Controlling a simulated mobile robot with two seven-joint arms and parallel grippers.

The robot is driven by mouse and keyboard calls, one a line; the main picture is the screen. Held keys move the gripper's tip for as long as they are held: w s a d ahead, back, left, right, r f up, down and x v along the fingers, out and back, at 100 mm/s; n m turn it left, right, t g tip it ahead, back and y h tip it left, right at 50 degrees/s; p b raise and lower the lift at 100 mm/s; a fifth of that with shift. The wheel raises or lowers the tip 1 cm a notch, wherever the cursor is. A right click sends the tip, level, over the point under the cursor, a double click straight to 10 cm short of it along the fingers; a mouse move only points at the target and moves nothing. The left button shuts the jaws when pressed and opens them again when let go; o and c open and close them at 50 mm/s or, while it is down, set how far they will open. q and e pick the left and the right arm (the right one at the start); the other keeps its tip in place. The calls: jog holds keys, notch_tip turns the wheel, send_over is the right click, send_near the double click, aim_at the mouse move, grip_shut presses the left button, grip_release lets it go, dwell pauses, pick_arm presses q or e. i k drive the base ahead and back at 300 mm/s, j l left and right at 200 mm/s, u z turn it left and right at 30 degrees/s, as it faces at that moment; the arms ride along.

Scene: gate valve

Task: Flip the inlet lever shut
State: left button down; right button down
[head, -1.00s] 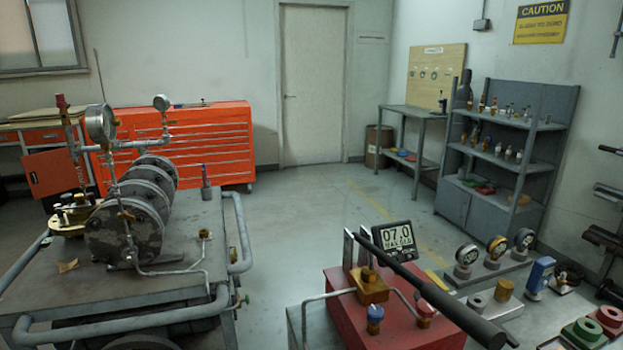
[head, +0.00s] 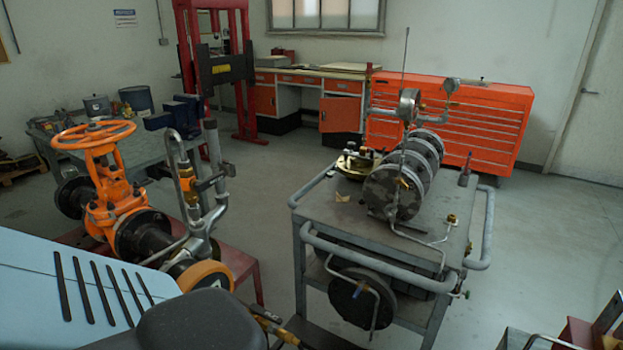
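The orange gate valve (head: 107,200) with its handwheel (head: 93,134) stands at the left in the head view, joined to dark flanges. Neither of my grippers shows in the head view.
A grey cart (head: 335,200) with round dark flanged drums and gauges stands in the middle. A red press frame (head: 245,70), a workbench (head: 315,75) and an orange tool chest (head: 450,120) stand behind. A light blue panel covers the lower left.

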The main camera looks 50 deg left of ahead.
aim_at(254, 309)
jog(key=u, duration=1.85)
jog(key=i+j+u, duration=0.1)
jog(key=u, duration=0.3)
